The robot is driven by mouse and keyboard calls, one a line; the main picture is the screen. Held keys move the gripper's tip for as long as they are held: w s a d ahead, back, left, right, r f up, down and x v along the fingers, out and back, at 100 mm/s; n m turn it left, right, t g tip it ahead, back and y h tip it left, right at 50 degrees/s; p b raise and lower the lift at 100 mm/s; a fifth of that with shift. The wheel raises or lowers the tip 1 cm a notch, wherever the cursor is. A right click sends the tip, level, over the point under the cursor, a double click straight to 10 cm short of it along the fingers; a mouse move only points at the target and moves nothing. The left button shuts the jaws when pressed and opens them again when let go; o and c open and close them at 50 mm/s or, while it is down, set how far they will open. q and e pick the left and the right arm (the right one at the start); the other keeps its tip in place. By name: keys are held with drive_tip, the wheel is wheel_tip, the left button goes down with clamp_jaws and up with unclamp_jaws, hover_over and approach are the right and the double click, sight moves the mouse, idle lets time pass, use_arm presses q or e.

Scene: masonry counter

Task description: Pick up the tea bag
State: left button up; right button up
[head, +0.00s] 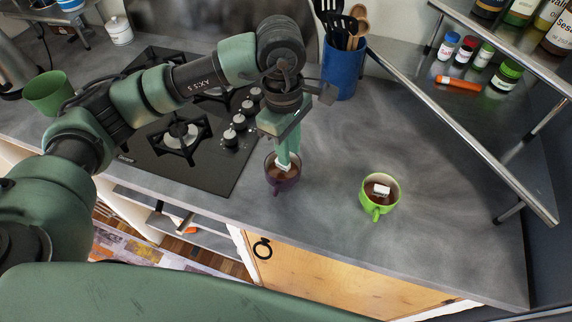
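A dark purple mug (283,184) with brown liquid stands on the grey counter, right of the hob. My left gripper (284,162) points straight down into its opening, fingertips at the rim or just inside. A small white thing, which looks like a tea bag (283,168), shows at the fingertips; the fingers partly hide it. I cannot tell whether they grip it. A light green mug (376,208) stands to the right, with brown liquid and a white tea bag (381,190) in it. My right gripper is not in view.
A black gas hob (150,150) lies left of the mugs. A blue utensil pot (342,72) stands behind, and a metal shelf with jars (505,75) is at the right. A larger green cup (48,92) is far left. The counter around the green mug is clear.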

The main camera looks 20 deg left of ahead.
sight(283, 171)
use_arm(q)
drive_tip(key=shift+w+a+y, duration=0.35)
drive_tip(key=shift+a+y, duration=0.05)
drive_tip(key=shift+a, duration=0.4)
drive_tip(key=shift+a+f, duration=0.15)
drive_tip(key=shift+f, duration=0.1)
drive_tip(key=shift+s+f+p, duration=0.2)
drive_tip(key=shift+f+p, duration=0.5)
drive_tip(key=shift+f, duration=0.2)
drive_tip(key=f, duration=0.1)
drive_tip(key=f+p, duration=0.1)
drive_tip(key=f, duration=0.1)
drive_tip(key=f+p, duration=0.1)
drive_tip(key=shift+s+d+f, duration=0.1)
drive_tip(key=shift+d+f, duration=0.15)
drive_tip(key=shift+f, duration=0.2)
drive_tip(key=c, duration=0.5)
